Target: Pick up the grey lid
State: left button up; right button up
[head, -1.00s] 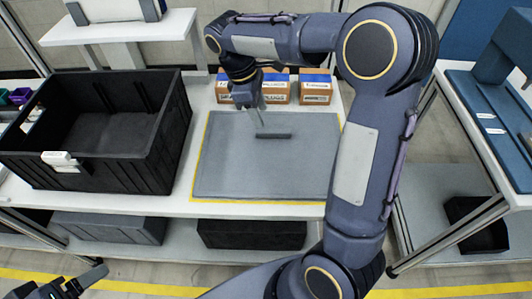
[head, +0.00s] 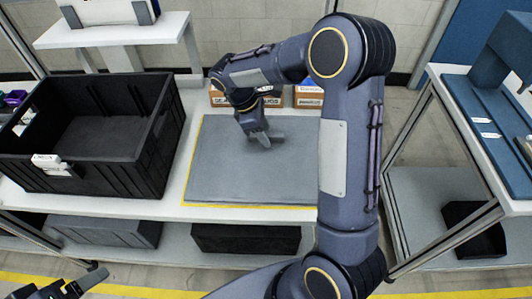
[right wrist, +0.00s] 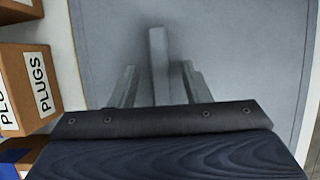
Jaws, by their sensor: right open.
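The grey lid (head: 240,178) is a flat grey panel lying on the white table, with a short raised bar handle (head: 277,138) on it. In the right wrist view the handle (right wrist: 158,52) points up the picture. My right gripper (head: 264,142) is at the handle's left end in the head view. In the right wrist view the right gripper (right wrist: 158,86) is open, with one finger on each side of the handle and gaps between. Part of the handle is hidden behind the gripper's body. My left gripper (head: 90,282) shows only partly at the bottom left, away from the lid.
A large black crate (head: 150,150) stands left of the lid. Cardboard boxes, one labelled PLUGS (right wrist: 38,85), stand behind the lid. A yellow line (head: 250,206) borders the lid's place. A blue-topped bench (head: 470,115) is at the right, across a gap.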

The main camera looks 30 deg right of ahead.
jog(key=shift+f, duration=0.25)
dwell(0.5)
grip_shut()
